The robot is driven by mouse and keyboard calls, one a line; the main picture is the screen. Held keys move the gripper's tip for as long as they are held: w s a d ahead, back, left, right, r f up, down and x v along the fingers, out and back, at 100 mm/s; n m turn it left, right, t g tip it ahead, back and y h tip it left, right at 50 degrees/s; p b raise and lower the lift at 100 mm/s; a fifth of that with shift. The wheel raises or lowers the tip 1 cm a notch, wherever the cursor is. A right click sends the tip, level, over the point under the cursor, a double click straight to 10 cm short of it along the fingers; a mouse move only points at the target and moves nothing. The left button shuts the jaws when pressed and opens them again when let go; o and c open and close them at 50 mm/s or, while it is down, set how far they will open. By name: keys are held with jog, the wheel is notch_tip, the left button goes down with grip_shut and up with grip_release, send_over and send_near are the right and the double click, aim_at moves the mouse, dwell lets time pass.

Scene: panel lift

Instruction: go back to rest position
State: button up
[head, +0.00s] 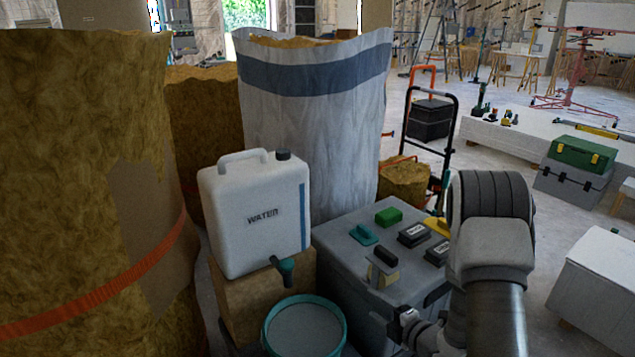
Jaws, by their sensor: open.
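My arm rises at the right of the middle, with its dark joint bent over and its grey link going down to the bottom edge. My gripper (408,322) is low in the picture, at the near right edge of the grey chest (340,254). It is partly hidden and cut by the frame, and it is open. I see nothing held in it. On the chest lid lie a green block (389,216), a teal-handled tool (363,234), a trowel-like tool (383,266) and several dark labelled blocks (414,235).
A white water canister (256,215) stands on a cardboard box (245,300) above a teal-rimmed bucket (340,322). Tall insulation rolls (80,180) and a white sack (315,130) crowd the left and back. A hand truck (447,150) stands behind. A white box (600,285) is at right.

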jog(key=s+d+r+m+g+h, duration=0.1)
jog(key=d+r+m+h, duration=0.1)
jog(key=r+m+h, duration=0.3)
jog(key=d+r+m, duration=0.2)
jog(key=r, duration=0.6)
jog(key=s+d+r+m+g+h, duration=0.1)
jog(key=d+r+m+h, duration=0.1)
jog(key=r+m+h, duration=0.3)
jog(key=s+a+r+m+g+y+p, duration=0.1)
jog(key=s+a+r+m+g+y, duration=0.15)
jog(key=s+r+m, duration=0.7)
jog(key=s+a+r+m+g+y, duration=0.15)
jog(key=s+a, duration=0.25)
jog(key=s, duration=1.2)
notch_tip(320, 180, up, 24)
jog(key=h+p, duration=0.1)
jog(key=p, duration=2.2)
jog(key=shift+f+g+p, duration=0.2)
jog(key=shift+g+p, duration=0.1)
jog(key=shift+p, duration=0.05)
jog(key=shift+d+f, duration=0.1)
jog(key=shift+c, duration=1.1)
